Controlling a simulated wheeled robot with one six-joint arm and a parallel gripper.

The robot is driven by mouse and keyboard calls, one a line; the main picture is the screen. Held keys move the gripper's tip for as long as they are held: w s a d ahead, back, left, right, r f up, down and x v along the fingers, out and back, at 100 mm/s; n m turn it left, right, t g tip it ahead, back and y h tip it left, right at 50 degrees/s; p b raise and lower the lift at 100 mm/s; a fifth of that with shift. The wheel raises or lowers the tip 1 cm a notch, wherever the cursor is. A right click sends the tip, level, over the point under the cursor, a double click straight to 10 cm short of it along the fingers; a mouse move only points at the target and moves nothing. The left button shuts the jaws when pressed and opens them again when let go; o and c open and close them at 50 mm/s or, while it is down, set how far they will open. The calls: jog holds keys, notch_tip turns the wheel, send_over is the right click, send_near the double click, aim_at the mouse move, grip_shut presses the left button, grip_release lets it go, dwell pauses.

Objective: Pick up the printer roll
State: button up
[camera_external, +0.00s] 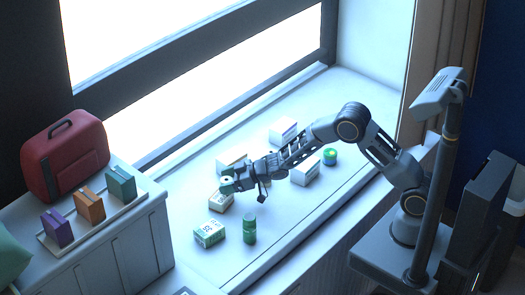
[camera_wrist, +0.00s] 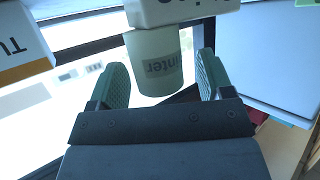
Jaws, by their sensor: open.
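The printer roll is a pale green-white cylinder with printed lettering. In the wrist view the roll (camera_wrist: 153,62) lies between the two green finger pads of my gripper (camera_wrist: 162,62), with a gap visible on each side. In the external view the roll (camera_external: 226,182) is at the tip of my gripper (camera_external: 233,183), which reaches in from the right. My gripper is open. A white box (camera_wrist: 180,10) overlaps one end of the roll in the wrist view. Whether the roll rests on that box, I cannot tell. My gripper partly hides the roll's side in the external view.
On the white sill, a small box (camera_external: 220,203), a green-white box (camera_external: 209,234) and a green bottle (camera_external: 249,231) stand close by. More boxes (camera_external: 283,130) and a green-lidded jar (camera_external: 330,154) stand further right. The window is behind. The sill's front is mostly clear.

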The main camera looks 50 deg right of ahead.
jog(key=shift+f, duration=0.1)
jog(key=c, duration=1.1)
